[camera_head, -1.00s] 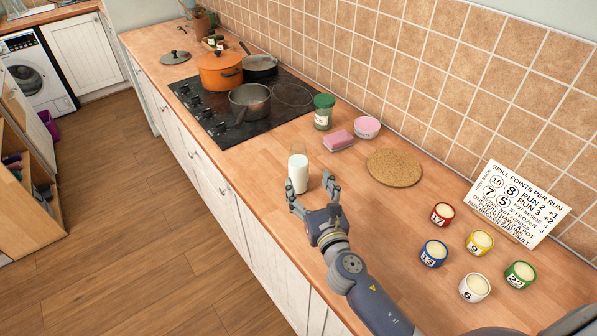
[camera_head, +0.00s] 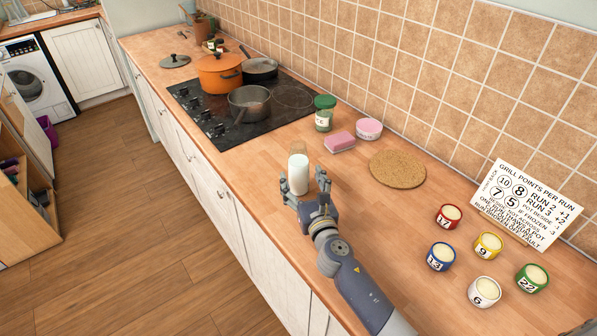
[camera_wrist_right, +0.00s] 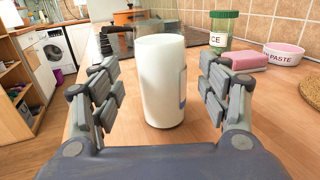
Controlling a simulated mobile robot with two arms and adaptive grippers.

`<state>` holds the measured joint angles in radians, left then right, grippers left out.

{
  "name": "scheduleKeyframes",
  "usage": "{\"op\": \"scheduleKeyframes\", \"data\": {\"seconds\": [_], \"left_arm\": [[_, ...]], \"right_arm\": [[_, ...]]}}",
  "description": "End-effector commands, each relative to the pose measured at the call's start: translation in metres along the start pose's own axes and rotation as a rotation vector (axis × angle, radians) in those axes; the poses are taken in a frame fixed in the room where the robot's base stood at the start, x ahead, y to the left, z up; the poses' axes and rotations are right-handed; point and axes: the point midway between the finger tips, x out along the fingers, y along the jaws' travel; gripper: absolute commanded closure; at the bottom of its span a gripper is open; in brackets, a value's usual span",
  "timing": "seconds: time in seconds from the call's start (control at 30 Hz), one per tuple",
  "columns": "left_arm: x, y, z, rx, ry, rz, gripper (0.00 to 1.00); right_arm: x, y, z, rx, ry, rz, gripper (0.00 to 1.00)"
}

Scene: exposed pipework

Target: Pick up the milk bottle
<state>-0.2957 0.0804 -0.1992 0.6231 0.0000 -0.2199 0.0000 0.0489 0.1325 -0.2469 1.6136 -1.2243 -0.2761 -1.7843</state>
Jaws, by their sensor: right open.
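The milk bottle (camera_head: 298,172) is a clear glass holding white milk, upright on the wooden counter near its front edge. My right gripper (camera_head: 305,180) is open, with its fingers reaching to either side of the lower part of the bottle. In the right wrist view the milk bottle (camera_wrist_right: 160,80) stands between the spread fingers of my right gripper (camera_wrist_right: 160,92), with visible gaps on both sides. My left gripper is not in view.
Behind the bottle are a pink sponge (camera_head: 339,142), a pink bowl (camera_head: 369,129), a green-lidded jar (camera_head: 324,113) and the hob (camera_head: 205,123) with pots. A cork mat (camera_head: 397,169) lies to the right. Several numbered pots and a sign (camera_head: 528,203) stand further right.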

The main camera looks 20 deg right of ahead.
Motion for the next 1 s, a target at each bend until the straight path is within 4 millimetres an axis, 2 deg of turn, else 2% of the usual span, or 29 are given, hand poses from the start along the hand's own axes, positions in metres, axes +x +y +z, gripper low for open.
{"op": "scheduleKeyframes", "data": {"seconds": [0.2, 0.3, 0.57, 0.83, 0.87, 1.0], "left_arm": [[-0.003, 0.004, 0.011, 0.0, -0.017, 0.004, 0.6], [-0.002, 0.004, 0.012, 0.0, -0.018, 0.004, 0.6], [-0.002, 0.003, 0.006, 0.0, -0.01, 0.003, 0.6], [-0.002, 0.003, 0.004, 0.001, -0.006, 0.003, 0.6], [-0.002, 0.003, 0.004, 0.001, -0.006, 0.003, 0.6], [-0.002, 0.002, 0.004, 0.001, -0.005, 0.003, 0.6]], "right_arm": [[0.033, -0.002, 0.003, 0.001, -0.001, -0.001, 0.31], [0.041, -0.002, 0.003, 0.001, -0.001, -0.001, 0.31], [0.043, -0.002, 0.003, 0.0, 0.0, 0.0, 0.31], [0.043, -0.002, 0.003, 0.0, 0.0, 0.0, 0.9], [0.043, -0.002, 0.003, 0.0, 0.0, 0.0, 0.94], [0.043, -0.002, 0.004, 0.0, -0.003, 0.0, 0.94]]}}
